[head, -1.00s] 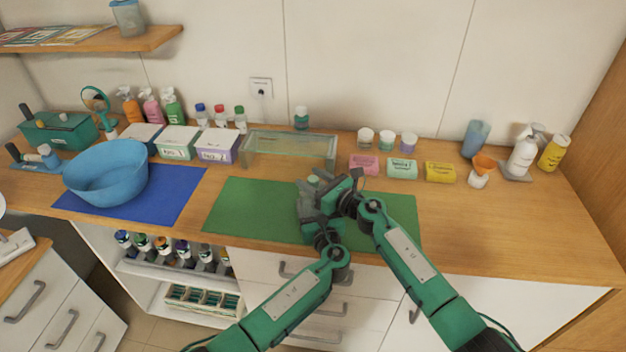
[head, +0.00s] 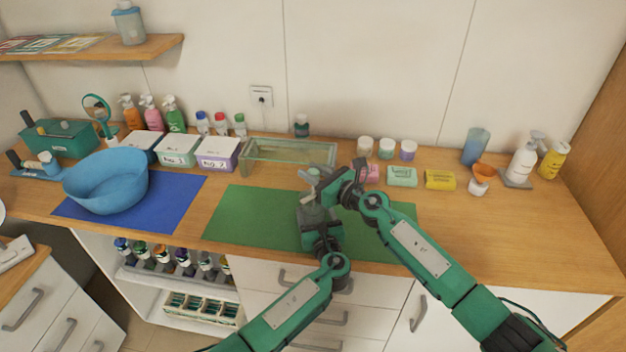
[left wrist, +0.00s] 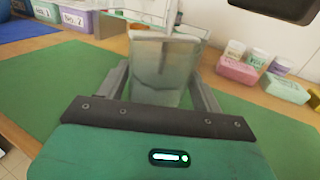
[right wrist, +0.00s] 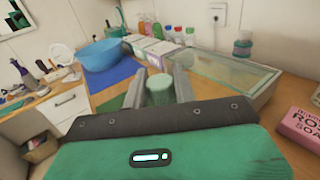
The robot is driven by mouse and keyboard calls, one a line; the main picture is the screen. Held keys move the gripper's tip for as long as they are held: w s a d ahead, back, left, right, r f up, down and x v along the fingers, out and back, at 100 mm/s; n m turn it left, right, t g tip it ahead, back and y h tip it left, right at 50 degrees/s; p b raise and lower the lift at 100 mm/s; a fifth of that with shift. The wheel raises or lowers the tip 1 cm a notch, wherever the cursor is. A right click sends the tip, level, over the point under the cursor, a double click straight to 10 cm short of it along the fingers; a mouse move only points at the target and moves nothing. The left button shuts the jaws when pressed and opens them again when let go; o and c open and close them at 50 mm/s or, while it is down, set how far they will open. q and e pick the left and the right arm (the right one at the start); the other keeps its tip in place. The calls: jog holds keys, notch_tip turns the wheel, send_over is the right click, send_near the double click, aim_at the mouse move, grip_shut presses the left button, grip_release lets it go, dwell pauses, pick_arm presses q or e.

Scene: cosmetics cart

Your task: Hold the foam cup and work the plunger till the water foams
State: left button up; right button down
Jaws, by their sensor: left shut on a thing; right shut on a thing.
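The clear grey foam cup (left wrist: 163,72) stands upright in the left wrist view, between the fingers of my left gripper (head: 313,214). The left gripper is shut on it over the green mat (head: 245,215). The plunger's pale green knob (right wrist: 160,88) shows between the fingers of my right gripper (head: 322,184), which is shut on it above the cup. Part of the knob also shows in the head view (head: 312,172). The water's surface and any foam cannot be made out. The lower plunger is hidden in these views.
A glass tray (head: 288,158) lies behind the mat. The pink soap (head: 373,173), green soap (head: 402,176) and yellow soap (head: 440,179) lie to the right, with small jars behind. A blue bowl (head: 105,182) stands on the blue mat (head: 185,195). The green mat's left half is clear.

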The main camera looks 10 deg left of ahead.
jog(key=shift+r, duration=0.1)
jog(key=c, duration=1.1)
grip_release()
jog(key=v, duration=1.2)
